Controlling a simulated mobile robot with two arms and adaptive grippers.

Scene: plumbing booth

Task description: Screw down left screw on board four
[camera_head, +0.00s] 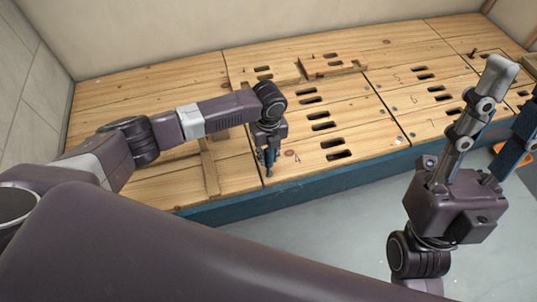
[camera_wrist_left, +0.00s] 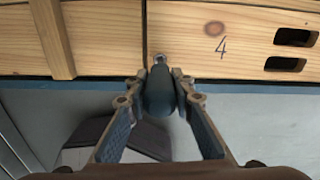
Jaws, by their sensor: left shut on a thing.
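Board four (camera_head: 310,157) lies at the front edge of the wooden platform, marked "4" with two dark slots; it also shows in the left wrist view (camera_wrist_left: 190,55). My left gripper (camera_head: 268,153) is over its front left corner. In the left wrist view, the left gripper (camera_wrist_left: 160,98) is shut on a dark blue-grey screwdriver-like tool (camera_wrist_left: 158,92). The tool's small metal end (camera_wrist_left: 160,60) is by the seam at the board's left edge. Whether it touches a screw is hidden. My right gripper (camera_head: 512,97) is raised at the right, fingers apart and empty.
A wooden batten (camera_head: 208,170) stands out left of board four. A loose wood piece (camera_head: 332,66) lies farther back. Slotted boards five to seven (camera_head: 415,100) extend right. A blue front edge (camera_head: 340,180) drops to grey floor (camera_head: 330,220). An orange object shows behind my right gripper.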

